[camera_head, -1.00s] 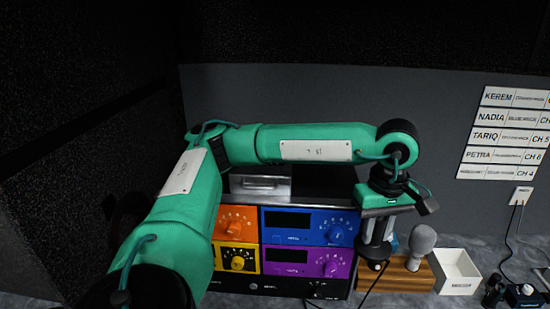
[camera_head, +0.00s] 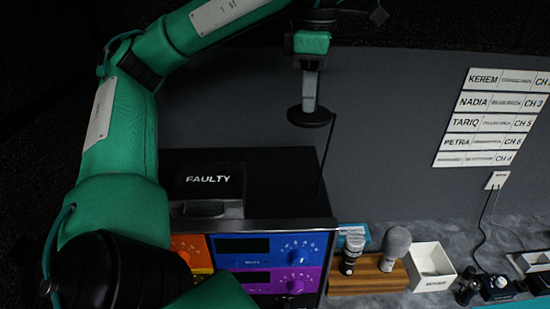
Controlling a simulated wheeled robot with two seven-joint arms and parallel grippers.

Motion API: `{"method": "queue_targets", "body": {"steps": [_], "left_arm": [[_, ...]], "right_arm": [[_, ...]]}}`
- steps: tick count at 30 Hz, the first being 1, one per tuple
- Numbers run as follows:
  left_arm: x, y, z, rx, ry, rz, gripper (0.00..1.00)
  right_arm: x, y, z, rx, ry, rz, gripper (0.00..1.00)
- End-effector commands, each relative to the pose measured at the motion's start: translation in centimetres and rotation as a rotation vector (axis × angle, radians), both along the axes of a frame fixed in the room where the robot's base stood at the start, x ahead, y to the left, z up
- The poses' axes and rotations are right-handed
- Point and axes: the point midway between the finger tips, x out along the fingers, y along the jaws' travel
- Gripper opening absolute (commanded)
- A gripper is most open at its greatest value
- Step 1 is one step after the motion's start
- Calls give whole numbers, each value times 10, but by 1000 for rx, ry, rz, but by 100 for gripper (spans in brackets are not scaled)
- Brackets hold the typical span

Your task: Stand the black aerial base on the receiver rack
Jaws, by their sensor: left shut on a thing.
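My left gripper (camera_head: 309,92) points down, shut on the black aerial base (camera_head: 310,117), a round dark disc below the fingers. The fingers hide its upper part. A thin dark cable hangs from the base down toward the rack. The base is held in the air, seen against the grey wall above the back of the receiver rack (camera_head: 290,180). The rack has a black top and coloured front modules in orange, blue and purple. The base appears clear of the rack top. My right gripper is not in view.
A dark case marked FAULTY (camera_head: 208,182) takes up the left of the rack top; its right part is bare. Right of the rack are a wooden block (camera_head: 365,282) with microphones (camera_head: 396,243) and a white bin (camera_head: 430,267). Name strips (camera_head: 490,115) hang on the wall.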

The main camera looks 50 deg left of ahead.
Motion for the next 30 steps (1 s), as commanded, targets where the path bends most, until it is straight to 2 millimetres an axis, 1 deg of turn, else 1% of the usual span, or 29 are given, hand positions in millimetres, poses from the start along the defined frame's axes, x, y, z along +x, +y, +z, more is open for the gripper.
{"method": "queue_targets", "body": {"steps": [1, 6, 10, 23, 24, 25, 27, 30], "left_arm": [[0, 0, -9, -1, 4, -1, 0], [0, 0, -35, -1, 4, -3, 0], [0, 0, -54, -1, 4, -1, 0], [0, 0, -116, -1, 4, -2, 0], [0, 1, -120, 1, 5, 1, 0], [-1, 1, -126, 2, 4, 1, 0], [-1, 1, -139, 1, 3, -1, 0], [0, 1, -151, 2, 1, 0, 0]], "right_arm": [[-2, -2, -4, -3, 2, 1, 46], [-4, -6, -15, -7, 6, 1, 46], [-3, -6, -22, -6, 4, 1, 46], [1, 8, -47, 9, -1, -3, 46], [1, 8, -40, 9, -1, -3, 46], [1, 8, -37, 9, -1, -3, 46], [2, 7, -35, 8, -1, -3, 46], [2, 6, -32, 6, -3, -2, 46]]}}
